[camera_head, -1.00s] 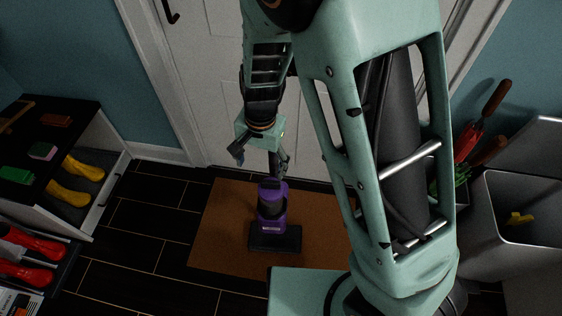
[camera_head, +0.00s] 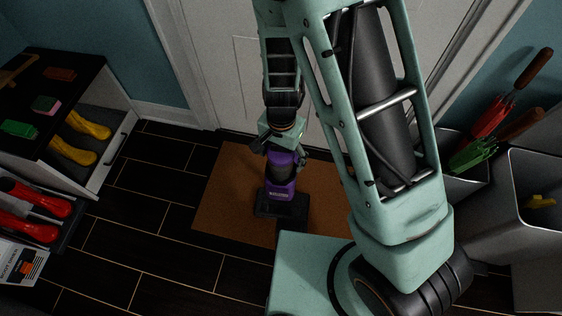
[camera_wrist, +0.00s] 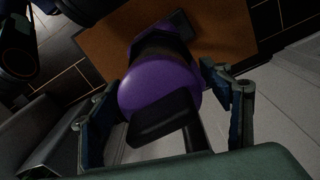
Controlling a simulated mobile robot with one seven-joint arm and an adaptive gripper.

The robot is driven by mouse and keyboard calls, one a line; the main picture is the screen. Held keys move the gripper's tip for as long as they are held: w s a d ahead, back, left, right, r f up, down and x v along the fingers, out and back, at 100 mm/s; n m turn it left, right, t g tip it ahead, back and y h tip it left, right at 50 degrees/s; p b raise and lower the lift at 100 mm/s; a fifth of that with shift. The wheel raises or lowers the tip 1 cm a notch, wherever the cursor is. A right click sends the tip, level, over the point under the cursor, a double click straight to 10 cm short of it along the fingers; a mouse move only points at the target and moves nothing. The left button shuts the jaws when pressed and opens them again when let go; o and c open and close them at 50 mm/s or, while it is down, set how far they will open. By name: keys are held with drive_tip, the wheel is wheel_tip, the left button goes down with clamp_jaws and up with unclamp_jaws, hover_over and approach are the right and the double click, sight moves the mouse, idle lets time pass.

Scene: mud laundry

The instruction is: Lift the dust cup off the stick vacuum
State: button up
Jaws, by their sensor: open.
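The stick vacuum stands on the mat, with a purple body (camera_head: 281,188) and a flat black base (camera_head: 281,206). Its upper purple part, apparently the dust cup (camera_head: 287,157), has a dark band below it. In the wrist view the dust cup (camera_wrist: 155,88) is a rounded purple shape with a black bar-like piece (camera_wrist: 165,118) across its near side. My gripper (camera_head: 281,151) is open around the top of the vacuum. In the wrist view the fingers of my gripper (camera_wrist: 161,80) lie on either side of the cup. A gap shows at the right; contact at the left is unclear.
The brown mat (camera_head: 222,200) lies before a white door (camera_head: 215,60). Dark floor at left is clear.

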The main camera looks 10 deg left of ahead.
wheel_tip(320, 180, down, 2)
drive_tip(key=shift+f, duration=0.1)
drive_tip(key=c, duration=1.3)
drive_tip(key=shift+r, duration=0.3)
drive_tip(key=shift+r, duration=0.25)
drive_tip(key=r+p, duration=0.2)
drive_tip(key=r, duration=0.1)
drive_tip(key=shift+d+r, duration=0.2)
drive_tip(key=shift+r, duration=0.05)
drive_tip(key=s+d+r+p, duration=0.2)
drive_tip(key=d+r+p, duration=0.1)
drive_tip(key=p, duration=0.2)
drive_tip(key=s+d+r+p, duration=0.2)
drive_tip(key=d+r+p, duration=0.1)
drive_tip(key=d+p, duration=0.1)
drive_tip(key=s+d+r+p, duration=0.2)
drive_tip(key=d+r+p, duration=0.1)
drive_tip(key=p, duration=0.3)
drive_tip(key=shift+s+d, duration=0.35)
drive_tip(key=shift+d, duration=0.3)
